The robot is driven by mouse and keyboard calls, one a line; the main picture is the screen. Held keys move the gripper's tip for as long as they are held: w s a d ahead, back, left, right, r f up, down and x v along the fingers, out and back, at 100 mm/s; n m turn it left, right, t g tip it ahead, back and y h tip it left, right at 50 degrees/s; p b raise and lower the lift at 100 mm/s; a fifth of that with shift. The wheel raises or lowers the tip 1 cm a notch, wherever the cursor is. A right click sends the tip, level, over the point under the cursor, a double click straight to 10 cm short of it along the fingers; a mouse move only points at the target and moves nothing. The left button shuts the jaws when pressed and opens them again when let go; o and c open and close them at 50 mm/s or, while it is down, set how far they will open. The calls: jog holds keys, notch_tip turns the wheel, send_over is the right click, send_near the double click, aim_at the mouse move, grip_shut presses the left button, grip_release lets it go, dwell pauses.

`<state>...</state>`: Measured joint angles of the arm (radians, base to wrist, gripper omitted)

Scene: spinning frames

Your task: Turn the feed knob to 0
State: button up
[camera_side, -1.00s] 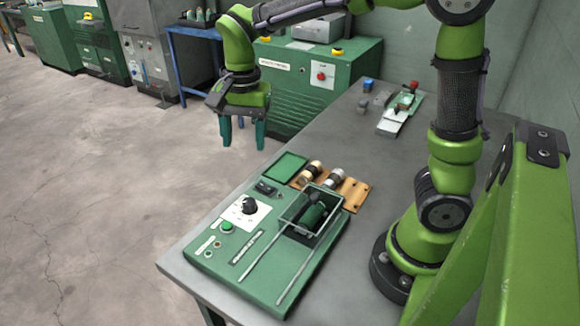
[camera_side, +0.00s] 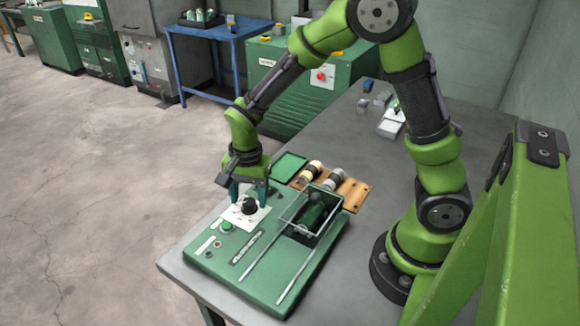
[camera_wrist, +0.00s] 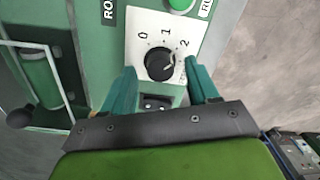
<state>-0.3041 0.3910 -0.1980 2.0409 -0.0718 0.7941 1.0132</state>
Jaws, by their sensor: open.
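The feed knob (camera_side: 249,206) is a round black dial on a white plate (camera_side: 238,222) at the left of the green panel. In the wrist view the knob (camera_wrist: 160,66) lies between the fingertips, with printed marks 0, 1 and 2 around its upper side. A pale mark on the knob points to the right, a little below the 2. My gripper (camera_side: 250,196) is open over the knob and points down. In the wrist view my gripper (camera_wrist: 160,68) has one finger on each side of the knob, with gaps showing. The right finger hides part of the plate.
A green button (camera_side: 226,226) sits close to the knob plate. A small black switch (camera_wrist: 156,102) lies between the fingers. A wire-framed recess with two rails (camera_side: 268,262) takes up the panel's right side. A wooden rack (camera_side: 352,192) holds two cylinders behind it.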

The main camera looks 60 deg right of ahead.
jog(key=shift+f, duration=0.5)
jog(key=c, duration=1)
jog(key=shift+c, duration=0.2)
